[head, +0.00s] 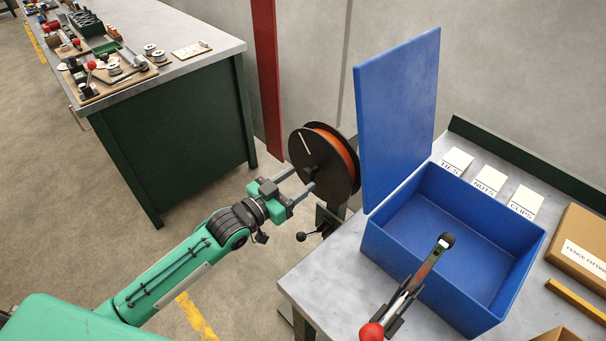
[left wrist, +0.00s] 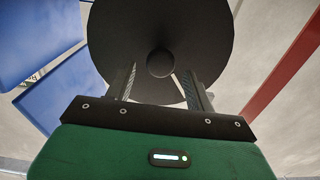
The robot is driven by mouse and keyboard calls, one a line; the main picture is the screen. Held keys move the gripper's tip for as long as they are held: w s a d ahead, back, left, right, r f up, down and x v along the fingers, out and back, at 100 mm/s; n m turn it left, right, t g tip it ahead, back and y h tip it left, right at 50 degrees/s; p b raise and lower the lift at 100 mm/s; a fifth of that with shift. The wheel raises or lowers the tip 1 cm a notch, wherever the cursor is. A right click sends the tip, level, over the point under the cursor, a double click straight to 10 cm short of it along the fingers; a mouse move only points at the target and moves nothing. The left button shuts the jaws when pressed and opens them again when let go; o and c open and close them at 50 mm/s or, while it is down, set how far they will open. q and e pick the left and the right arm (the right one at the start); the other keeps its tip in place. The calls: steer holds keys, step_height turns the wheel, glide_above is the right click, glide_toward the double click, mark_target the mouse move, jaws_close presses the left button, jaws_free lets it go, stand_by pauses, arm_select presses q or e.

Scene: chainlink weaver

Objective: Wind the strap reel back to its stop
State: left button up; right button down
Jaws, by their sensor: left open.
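The strap reel (head: 342,176) stands upright on a stand beside the bench, with dark round side plates and orange strap wound between them. A short white mark shows on its near plate, above the hub (head: 308,172). My left gripper (head: 299,184) is open in front of this plate. In the left wrist view the plate (left wrist: 205,30) fills the upper middle, and its round hub (left wrist: 160,63) lies between and beyond the spread fingers (left wrist: 160,88). I cannot tell whether the fingertips touch the plate. No stop can be made out. My right gripper is not in view.
A blue bin (head: 385,250) with its lid (head: 395,115) raised stands right of the reel on a grey bench (head: 310,285). A red-knobbed lever (head: 372,331) rises before it. A black-knobbed handle (head: 302,237) sits below the reel. A red post (head: 267,75) stands behind.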

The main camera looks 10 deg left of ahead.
mark_target(318, 168)
arm_select(q)
steer(key=shift+x, duration=1.3)
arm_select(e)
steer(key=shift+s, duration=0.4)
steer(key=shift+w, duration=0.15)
arm_select(q)
steer(key=c, duration=1.1)
jaws_close()
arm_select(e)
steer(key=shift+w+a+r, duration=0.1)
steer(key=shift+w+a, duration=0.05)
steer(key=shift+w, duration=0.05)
